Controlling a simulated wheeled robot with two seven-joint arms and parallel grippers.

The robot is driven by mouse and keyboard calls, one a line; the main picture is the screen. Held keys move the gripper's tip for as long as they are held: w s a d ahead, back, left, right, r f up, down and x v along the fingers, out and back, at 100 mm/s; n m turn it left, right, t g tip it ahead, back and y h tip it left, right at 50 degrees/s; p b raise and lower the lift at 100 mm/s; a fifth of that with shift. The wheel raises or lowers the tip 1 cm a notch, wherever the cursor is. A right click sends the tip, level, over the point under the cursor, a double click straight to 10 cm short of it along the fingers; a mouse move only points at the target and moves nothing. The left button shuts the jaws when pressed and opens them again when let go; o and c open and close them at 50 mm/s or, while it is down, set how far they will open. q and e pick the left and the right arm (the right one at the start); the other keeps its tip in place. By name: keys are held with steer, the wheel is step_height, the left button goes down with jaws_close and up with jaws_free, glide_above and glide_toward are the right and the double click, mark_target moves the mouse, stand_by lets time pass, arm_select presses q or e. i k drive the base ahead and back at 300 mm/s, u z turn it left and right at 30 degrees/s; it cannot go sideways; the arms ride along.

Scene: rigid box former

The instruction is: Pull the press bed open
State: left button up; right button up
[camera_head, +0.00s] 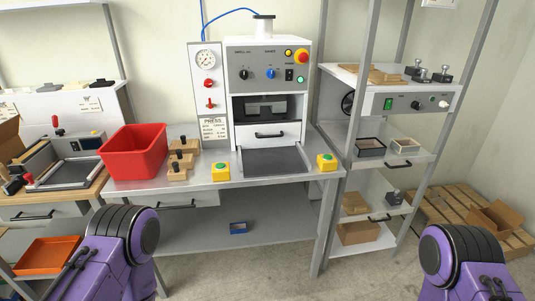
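The press (268,62) is a white box machine at the middle of the steel bench. Its front has knobs, a red button and a dark opening (264,107) with a block inside. Below the opening is the light front panel of the press bed (281,128), with a black bar handle (269,135). The panel sits in line with the press body, so the bed looks pushed in. A dark flat plate (272,161) with raised side edges lies bare in front of it. Neither gripper shows; only my purple arm links are at the bottom corners, apart from the bench.
Yellow button boxes stand left (220,172) and right (326,162) of the plate. Wooden-based tools (179,165) and a red bin (134,151) are on the left. A shelf rack (390,160) with a metal post stands close on the right. The floor before the bench is clear.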

mark_target(265, 126)
steer(key=u, duration=0.8)
steer(key=i, duration=1)
steer(key=z, duration=0.25)
